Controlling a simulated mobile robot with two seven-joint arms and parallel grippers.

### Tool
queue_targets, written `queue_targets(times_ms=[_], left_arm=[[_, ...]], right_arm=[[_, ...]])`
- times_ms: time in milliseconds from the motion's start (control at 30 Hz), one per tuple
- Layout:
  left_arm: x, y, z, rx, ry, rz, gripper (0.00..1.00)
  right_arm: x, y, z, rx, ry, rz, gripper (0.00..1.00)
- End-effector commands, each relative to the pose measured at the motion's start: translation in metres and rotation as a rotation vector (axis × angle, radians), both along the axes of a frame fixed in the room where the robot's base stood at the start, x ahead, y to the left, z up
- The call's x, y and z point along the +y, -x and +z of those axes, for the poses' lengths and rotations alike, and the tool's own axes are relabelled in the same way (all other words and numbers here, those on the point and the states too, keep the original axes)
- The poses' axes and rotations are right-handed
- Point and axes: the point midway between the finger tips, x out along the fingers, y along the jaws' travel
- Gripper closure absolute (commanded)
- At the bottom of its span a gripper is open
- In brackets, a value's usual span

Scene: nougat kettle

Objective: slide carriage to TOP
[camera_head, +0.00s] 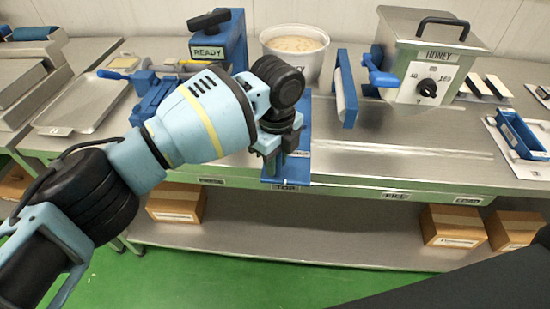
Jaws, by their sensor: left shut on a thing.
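The blue carriage (303,135) is a flat blue piece at the table's front, above the TOP label (287,187). My left arm comes in from the left, and its gripper (282,150) is over the carriage and shut on a part of it. The fingers and the held part are mostly hidden by the wrist. The rail (400,150) runs right from the carriage, past the FILL label (395,196) to the LOAD label (467,200). My right gripper is not in view.
A white tub (292,62) of pale mix stands behind the carriage. A metal HONEY kettle (420,75) with a blue tap stands right of it. A blue READY device (215,45) stands left. Boxes (453,225) sit on the lower shelf. The rail right of the carriage is clear.

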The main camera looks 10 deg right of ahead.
Motion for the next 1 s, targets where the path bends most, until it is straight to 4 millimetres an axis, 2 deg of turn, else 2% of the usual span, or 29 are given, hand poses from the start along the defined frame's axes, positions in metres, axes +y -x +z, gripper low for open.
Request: queue_targets(times_ms=[133, 167, 300, 333, 667, 1000], left_arm=[[0.001, 0.000, -0.001, 0.001, -0.002, 0.003, 1.00], [0.001, 0.000, -0.001, 0.001, -0.002, 0.003, 0.75], [0.001, 0.000, -0.001, 0.001, -0.002, 0.003, 0.57], [0.001, 0.000, -0.001, 0.001, -0.002, 0.003, 0.55], [0.001, 0.000, 0.004, -0.001, -0.001, 0.002, 0.55], [0.000, 0.000, 0.053, -0.001, 0.001, 0.002, 0.55]], right_arm=[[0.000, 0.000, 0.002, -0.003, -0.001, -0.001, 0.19], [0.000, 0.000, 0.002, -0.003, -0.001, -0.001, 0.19], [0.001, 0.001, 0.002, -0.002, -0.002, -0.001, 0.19], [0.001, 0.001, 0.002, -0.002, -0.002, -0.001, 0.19], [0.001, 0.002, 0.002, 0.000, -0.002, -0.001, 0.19], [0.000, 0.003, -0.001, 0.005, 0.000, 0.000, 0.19]])
